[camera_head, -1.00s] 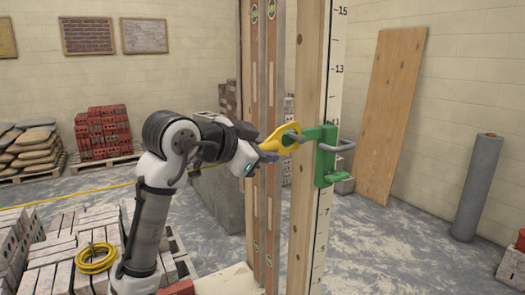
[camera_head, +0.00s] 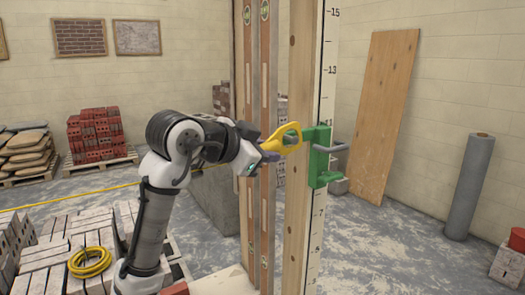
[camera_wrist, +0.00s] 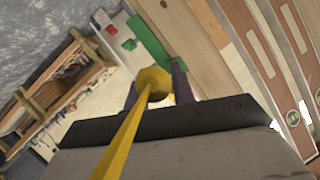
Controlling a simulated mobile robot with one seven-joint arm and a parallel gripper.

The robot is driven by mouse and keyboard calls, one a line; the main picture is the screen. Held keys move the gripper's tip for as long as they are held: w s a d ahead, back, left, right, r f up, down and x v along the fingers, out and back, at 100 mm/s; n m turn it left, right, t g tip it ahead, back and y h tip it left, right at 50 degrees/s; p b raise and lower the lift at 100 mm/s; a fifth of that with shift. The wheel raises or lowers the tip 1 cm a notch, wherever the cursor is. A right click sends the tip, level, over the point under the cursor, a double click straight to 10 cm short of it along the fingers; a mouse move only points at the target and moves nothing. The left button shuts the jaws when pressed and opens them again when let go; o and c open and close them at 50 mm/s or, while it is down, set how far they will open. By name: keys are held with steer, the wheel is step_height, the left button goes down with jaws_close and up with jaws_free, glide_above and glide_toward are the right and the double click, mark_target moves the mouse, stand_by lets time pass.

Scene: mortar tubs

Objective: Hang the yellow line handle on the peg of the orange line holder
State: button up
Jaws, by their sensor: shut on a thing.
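My gripper (camera_head: 270,156) has purple fingers and is shut on the yellow line handle (camera_head: 275,143). In the wrist view the handle (camera_wrist: 152,84) sits between the two fingers (camera_wrist: 156,92), with its yellow line running down towards the camera. The holder in front of me is green (camera_head: 319,160), not orange; it is fixed on the wooden post and has grey pegs. The handle's loop overlaps the holder's left grey peg (camera_head: 292,139) in the head view; I cannot tell for sure whether it is around it. The green holder (camera_wrist: 150,42) also shows in the wrist view. I see no orange holder.
The wooden post (camera_head: 298,220) with a measuring scale stands close to my gripper. Two tall levels (camera_head: 257,200) stand just left of it. Brick stacks (camera_head: 40,265) and a yellow coil (camera_head: 90,262) lie at the lower left. The floor to the right is mostly clear.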

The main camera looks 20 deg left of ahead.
steer(key=s+d+b, duration=0.1)
steer(key=s+d, duration=0.4)
steer(key=d, duration=0.1)
steer(key=shift+d+b, duration=0.2)
steer(key=shift+b, duration=0.1)
stand_by(1.2)
stand_by(0.4)
